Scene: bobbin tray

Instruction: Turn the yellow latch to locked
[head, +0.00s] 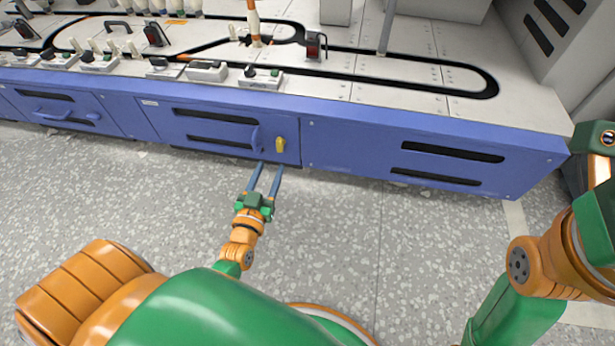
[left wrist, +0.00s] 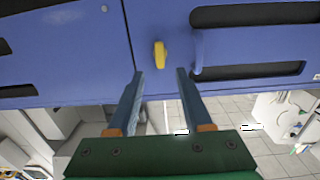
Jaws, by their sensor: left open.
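The yellow latch (head: 280,144) is on the blue front panel of the long bench, just right of a blue handle (head: 257,140). It stands roughly upright. In the left wrist view the latch (left wrist: 160,54) shows ahead of the fingertips and between their lines, with the handle (left wrist: 198,52) to its right. My left gripper (head: 267,177) is open and empty, its two blue-grey fingers just below and short of the latch, apart from it. It also shows in the left wrist view (left wrist: 160,82). My right gripper is out of view; only part of the right arm shows.
The blue panel (head: 350,150) has dark slots on both sides of the latch. The white bench top (head: 420,72) carries a black track, small switch boxes (head: 261,77) and an orange-and-white bobbin post (head: 254,24). The speckled floor in front is clear.

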